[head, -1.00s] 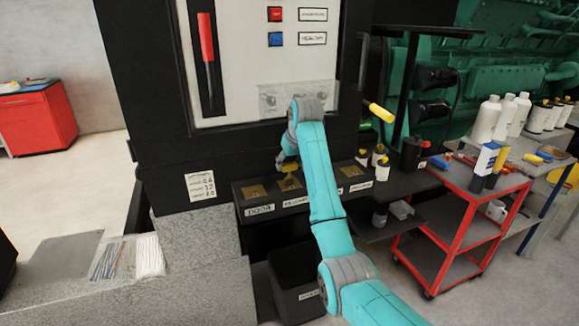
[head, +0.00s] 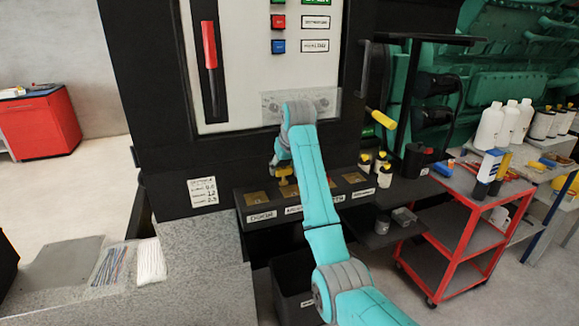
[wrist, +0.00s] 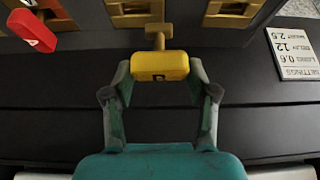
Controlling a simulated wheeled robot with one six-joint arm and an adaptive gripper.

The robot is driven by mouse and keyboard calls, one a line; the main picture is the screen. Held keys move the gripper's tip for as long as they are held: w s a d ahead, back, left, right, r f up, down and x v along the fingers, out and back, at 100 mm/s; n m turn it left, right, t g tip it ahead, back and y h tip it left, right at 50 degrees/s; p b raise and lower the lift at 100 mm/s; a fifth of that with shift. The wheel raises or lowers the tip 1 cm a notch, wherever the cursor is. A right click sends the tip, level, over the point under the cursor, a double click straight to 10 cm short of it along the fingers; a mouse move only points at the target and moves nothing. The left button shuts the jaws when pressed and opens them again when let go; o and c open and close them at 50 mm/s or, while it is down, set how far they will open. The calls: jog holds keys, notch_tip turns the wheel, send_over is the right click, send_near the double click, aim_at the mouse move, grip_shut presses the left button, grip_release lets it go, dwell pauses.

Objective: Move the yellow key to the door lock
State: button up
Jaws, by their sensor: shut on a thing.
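My gripper (wrist: 160,88) is shut on the yellow key (wrist: 160,66), with one finger on each side of its head. The key's shaft points up in the wrist view, toward a brass lock plate (wrist: 136,12). I cannot tell whether its tip touches the plate. In the head view the key (head: 286,171) is small, just above the middle-left brass plate (head: 288,190) on a black ledge. Another brass plate (head: 256,199) is to its left. The plates' labels are too blurred to tell which is the door lock.
A yellow-handled item (head: 381,119) sticks out at the right. A red cart (head: 470,210) with bottles and tools stands farther right. My arm hides part of the ledge.

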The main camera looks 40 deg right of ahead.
jog(key=w+a, duration=0.2)
jog(key=a, duration=0.6)
jog(key=shift+w+a, duration=0.3)
jog(key=shift+a, duration=0.1)
dwell(0.5)
jog(key=shift+f, duration=1)
jog(key=shift+f, duration=1.55)
jog(key=o, duration=1.4)
jog(key=shift+c, duration=0.2)
jog(key=shift+r, duration=0.1)
